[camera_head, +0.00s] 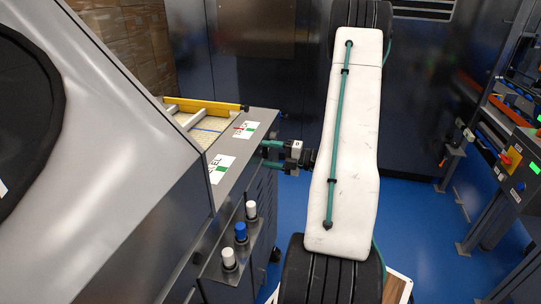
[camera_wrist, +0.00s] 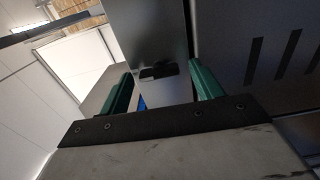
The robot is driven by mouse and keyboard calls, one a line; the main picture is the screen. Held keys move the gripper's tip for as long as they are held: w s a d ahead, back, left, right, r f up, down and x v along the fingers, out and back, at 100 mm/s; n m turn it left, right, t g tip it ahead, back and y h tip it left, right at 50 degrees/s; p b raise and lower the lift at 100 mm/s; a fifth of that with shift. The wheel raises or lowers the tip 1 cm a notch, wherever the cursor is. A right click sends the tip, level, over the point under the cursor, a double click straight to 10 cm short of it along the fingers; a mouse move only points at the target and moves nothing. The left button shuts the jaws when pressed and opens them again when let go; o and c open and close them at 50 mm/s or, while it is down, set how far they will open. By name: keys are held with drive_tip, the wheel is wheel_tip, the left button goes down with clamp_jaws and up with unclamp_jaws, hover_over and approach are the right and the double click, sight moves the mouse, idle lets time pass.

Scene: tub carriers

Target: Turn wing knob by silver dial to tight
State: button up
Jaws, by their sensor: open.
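My gripper (camera_head: 268,150) is beside the right edge of a grey-topped cart, with its green fingers pointing left. In the wrist view the two green fingers of my gripper (camera_wrist: 160,78) stand wide apart with nothing held between them. A small dark piece (camera_wrist: 158,72) shows on a grey panel beyond the fingertips; I cannot tell what it is. I cannot make out a wing knob or a silver dial in either view. The cart's side beyond the fingers is partly hidden by my gripper.
The cart top (camera_head: 262,122) carries white-and-green labels and a yellow-barred frame (camera_head: 205,104). A large grey machine (camera_head: 110,160) fills the left. Blue floor (camera_head: 425,230) is open at right.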

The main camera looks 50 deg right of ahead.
drive_tip(key=v, duration=0.8)
drive_tip(key=shift+w, duration=0.1)
idle(0.3)
drive_tip(key=s+a+r+n+g+y, duration=0.25)
drive_tip(key=a+n+g, duration=0.55)
drive_tip(key=a+n, duration=0.5)
drive_tip(key=s+a+r+n+g+y, duration=0.15)
drive_tip(key=a+r+n+g, duration=0.45)
drive_tip(key=n, duration=1)
drive_tip(key=s+a+r+n+h, duration=0.4)
drive_tip(key=a+r+n+h, duration=0.1)
drive_tip(key=a+n, duration=0.4)
drive_tip(key=s+a+r+n+g+h, duration=0.1)
drive_tip(key=s+a+r+n+h, duration=0.3)
drive_tip(key=a+n, duration=0.5)
drive_tip(key=r+n+h, duration=0.2)
drive_tip(key=shift+a+n, duration=0.2)
drive_tip(key=shift+n, duration=0.1)
